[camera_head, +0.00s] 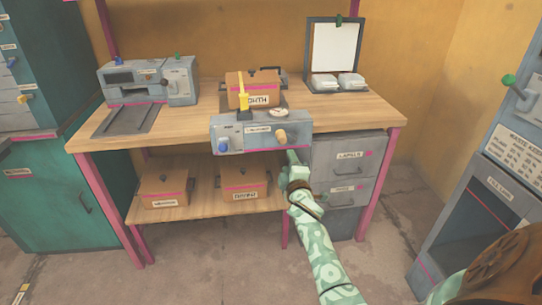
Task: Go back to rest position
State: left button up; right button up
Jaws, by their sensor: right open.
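My right arm reaches up from the lower right. Its gripper (293,157) is open, in front of and below the right end of the grey machine (235,133) at the middle of the workbench's front edge. An orange-tan knob (281,136) on the machine's front sits just above the gripper. Whether the fingertips touch the machine is hard to tell. The machine also has a blue knob (223,146) and an upright yellow lever (243,93). My left gripper is not in view.
The wooden workbench (345,112) holds a grey machine (180,80) at left and a board with white stacks (335,50) at right. A labelled box (262,78) stands behind the middle machine. Drawers (345,160) are right of the gripper.

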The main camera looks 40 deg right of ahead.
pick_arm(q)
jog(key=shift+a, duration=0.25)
